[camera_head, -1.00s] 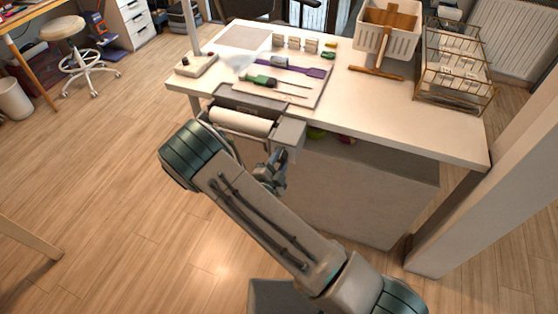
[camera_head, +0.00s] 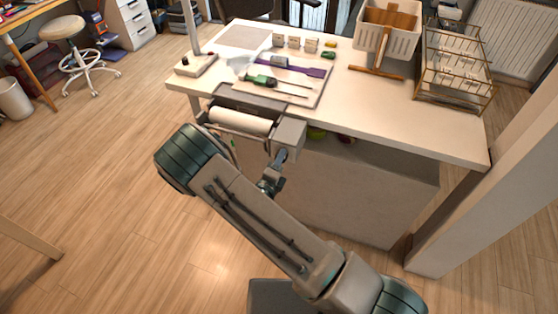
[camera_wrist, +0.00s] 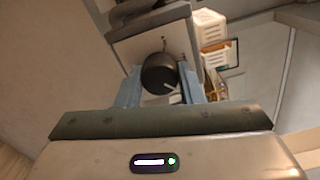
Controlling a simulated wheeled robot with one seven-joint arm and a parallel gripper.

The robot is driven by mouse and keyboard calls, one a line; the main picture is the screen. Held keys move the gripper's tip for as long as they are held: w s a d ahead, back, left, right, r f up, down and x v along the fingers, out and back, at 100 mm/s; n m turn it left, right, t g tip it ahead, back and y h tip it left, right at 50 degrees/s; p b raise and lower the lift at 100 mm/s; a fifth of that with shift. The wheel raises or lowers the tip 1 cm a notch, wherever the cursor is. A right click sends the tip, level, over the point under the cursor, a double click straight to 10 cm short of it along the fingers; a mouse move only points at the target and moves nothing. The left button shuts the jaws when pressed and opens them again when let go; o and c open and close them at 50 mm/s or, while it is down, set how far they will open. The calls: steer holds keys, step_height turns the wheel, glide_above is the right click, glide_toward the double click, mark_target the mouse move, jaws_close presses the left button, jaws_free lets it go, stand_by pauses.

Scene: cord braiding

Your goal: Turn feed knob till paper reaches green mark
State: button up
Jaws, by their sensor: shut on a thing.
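The feed knob (camera_wrist: 160,73) is black and round with a pale pointer line, on the grey end housing (camera_wrist: 150,42) of the roller unit. My gripper (camera_wrist: 160,88) is shut on it, one bluish finger on each side. In the head view my gripper (camera_head: 279,160) is at the front of the grey housing (camera_head: 290,134), and the knob is hidden there. The white paper roll (camera_head: 240,120) lies in the unit at the table's front edge. I cannot clearly make out the green mark; my arm covers part of the area below the roll.
The white table (camera_head: 410,120) holds a board with a green-handled screwdriver (camera_head: 262,80) and a purple tool (camera_head: 305,69). A white crate (camera_head: 388,30) and a wire rack (camera_head: 455,65) stand at the back right. A pale pillar (camera_head: 480,190) rises at right.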

steer(key=shift+f+m+b, duration=0.15)
steer(key=shift+m+b, duration=8.1)
steer(key=shift+m, duration=4.85)
steer(key=o, duration=1)
